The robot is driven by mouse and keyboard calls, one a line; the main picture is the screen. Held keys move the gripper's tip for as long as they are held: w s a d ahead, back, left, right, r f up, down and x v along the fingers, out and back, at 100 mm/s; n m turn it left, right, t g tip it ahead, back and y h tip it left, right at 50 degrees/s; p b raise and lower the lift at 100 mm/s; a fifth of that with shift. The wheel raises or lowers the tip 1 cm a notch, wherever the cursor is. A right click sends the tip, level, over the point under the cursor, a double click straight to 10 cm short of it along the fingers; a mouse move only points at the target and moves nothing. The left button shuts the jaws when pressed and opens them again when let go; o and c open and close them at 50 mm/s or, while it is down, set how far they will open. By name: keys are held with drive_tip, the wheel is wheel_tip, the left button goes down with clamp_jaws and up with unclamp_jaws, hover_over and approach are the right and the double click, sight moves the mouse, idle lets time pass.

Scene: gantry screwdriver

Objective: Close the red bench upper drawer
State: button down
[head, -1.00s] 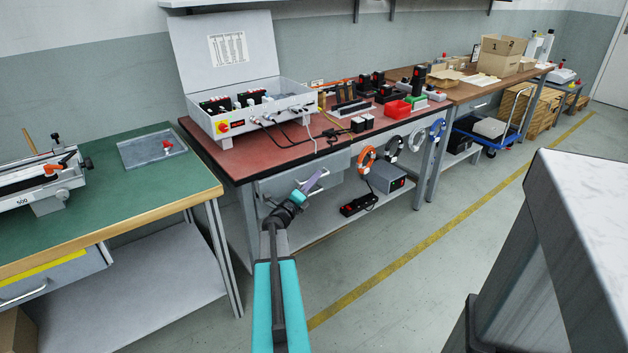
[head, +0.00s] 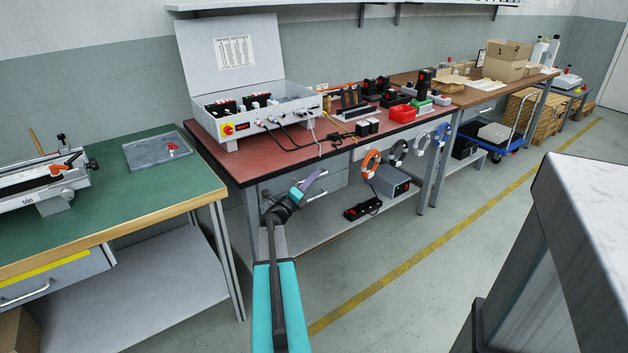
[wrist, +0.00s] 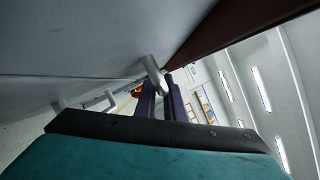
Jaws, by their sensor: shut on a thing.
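The red bench (head: 240,165) stands in the middle of the head view, with grey drawers beneath its red top. The front of the upper drawer (head: 334,178) sits close under the top's edge and looks flush or nearly so; my gripper partly covers it. My gripper (head: 316,179) has its purple fingers at that front. In the wrist view, the fingers (wrist: 162,98) are on either side of the pale drawer handle (wrist: 152,70) and shut on it. The exact contact is partly hidden.
A green bench (head: 130,200) stands to the left, with a gap between it and the red bench. Coloured cable coils (head: 371,163) hang right of the drawers, above a grey box (head: 391,182) on the lower shelf. The floor in front is clear.

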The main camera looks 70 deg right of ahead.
drive_tip(key=shift+w+d+r, duration=0.1)
drive_tip(key=shift+w+d, duration=0.05)
drive_tip(key=shift+w, duration=0.1)
drive_tip(key=c, duration=2.1)
unclamp_jaws()
drive_tip(key=shift+a+f, duration=0.25)
drive_tip(key=shift+a, duration=0.3)
drive_tip(key=v, duration=1.2)
drive_tip(key=shift+a, duration=0.4)
drive_tip(key=shift+s, duration=0.1)
